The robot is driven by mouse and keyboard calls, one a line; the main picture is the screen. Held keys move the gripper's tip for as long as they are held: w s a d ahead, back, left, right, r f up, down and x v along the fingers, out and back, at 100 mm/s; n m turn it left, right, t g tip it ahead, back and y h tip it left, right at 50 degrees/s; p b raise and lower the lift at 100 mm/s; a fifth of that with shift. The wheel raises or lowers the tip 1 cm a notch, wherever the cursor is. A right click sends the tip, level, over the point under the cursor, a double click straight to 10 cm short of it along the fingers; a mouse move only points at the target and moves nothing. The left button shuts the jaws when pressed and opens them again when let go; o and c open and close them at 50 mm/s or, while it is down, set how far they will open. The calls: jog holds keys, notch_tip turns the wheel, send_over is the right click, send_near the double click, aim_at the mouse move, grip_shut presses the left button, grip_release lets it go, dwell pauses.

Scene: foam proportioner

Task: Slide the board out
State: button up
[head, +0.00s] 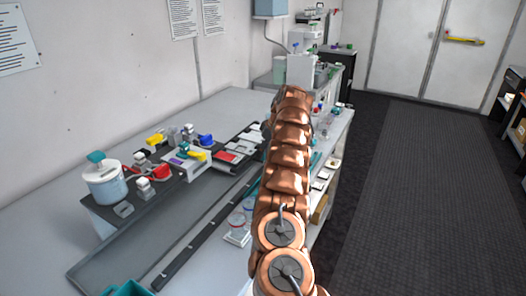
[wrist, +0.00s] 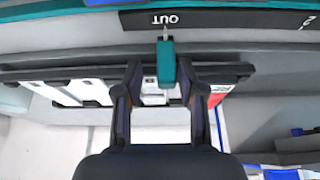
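In the wrist view my gripper (wrist: 160,62) is open, with one finger on each side of a small teal tab (wrist: 168,68). Gaps show between the tab and both fingertips. The tab stands at a dark strip (wrist: 225,20) marked "OUT", which reads upside down. Behind the fingers is a dark-edged board (wrist: 60,73) with pale cards and a red label (wrist: 216,92). In the head view a long dark board (head: 102,212) on the bench carries a lidded pot (head: 106,185) and small fittings. My arm hides my gripper there.
A dark rail (head: 198,238) runs along the bench (head: 215,108). A teal object (head: 128,288) is at the bottom left. White equipment (head: 300,68) stands at the back. The floor (head: 420,170) to the right is clear.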

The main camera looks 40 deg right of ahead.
jog(key=shift+a, duration=0.1)
jog(key=v, duration=0.7)
jog(key=shift+r, duration=0.15)
dwell(0.7)
